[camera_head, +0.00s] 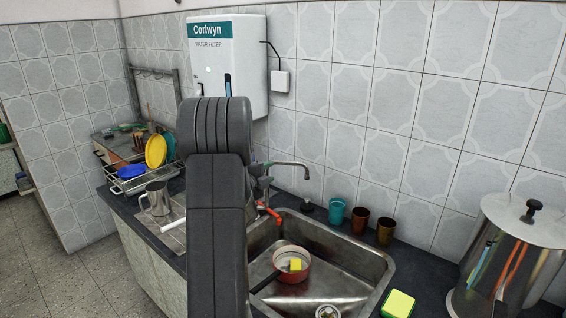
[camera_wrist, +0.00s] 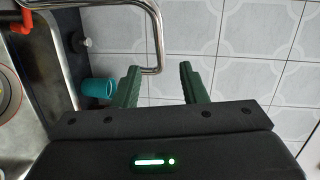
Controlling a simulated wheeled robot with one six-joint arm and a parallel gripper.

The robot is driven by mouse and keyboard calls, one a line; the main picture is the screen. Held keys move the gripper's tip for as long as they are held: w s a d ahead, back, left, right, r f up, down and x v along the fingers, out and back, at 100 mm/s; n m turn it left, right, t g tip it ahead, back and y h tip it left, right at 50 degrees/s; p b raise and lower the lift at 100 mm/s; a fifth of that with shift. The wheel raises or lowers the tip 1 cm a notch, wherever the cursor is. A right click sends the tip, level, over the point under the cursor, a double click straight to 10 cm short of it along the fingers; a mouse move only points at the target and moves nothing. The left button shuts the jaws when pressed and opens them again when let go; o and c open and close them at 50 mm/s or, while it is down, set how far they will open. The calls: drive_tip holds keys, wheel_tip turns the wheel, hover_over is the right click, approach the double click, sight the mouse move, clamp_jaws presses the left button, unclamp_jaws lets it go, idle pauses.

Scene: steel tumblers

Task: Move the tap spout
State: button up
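The tap spout (camera_head: 290,163) is a thin metal pipe. In the head view it reaches right from the tap over the back of the sink, its tip bent down. In the wrist view the spout (camera_wrist: 158,35) comes down from the top and its bent end shows by the gap between my fingers, close to the left one. My gripper (camera_wrist: 160,73) has two green fingers, spread apart with nothing clasped. Whether a finger touches the spout I cannot tell.
The steel sink (camera_head: 350,255) holds a red pan (camera_head: 304,271) with a yellow sponge (camera_head: 295,264). A teal cup (camera_head: 337,211) and two brown cups stand behind it. A large steel pot (camera_head: 510,265) is at right, a metal jug (camera_head: 156,200) and dish rack at left. The tiled wall is close behind.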

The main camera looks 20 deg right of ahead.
sight(285, 164)
drive_tip(key=p+x, duration=0.3)
drive_tip(key=x, duration=0.9)
drive_tip(key=shift+w+d+f, duration=0.1)
drive_tip(key=shift+d, duration=0.2)
clamp_jaws()
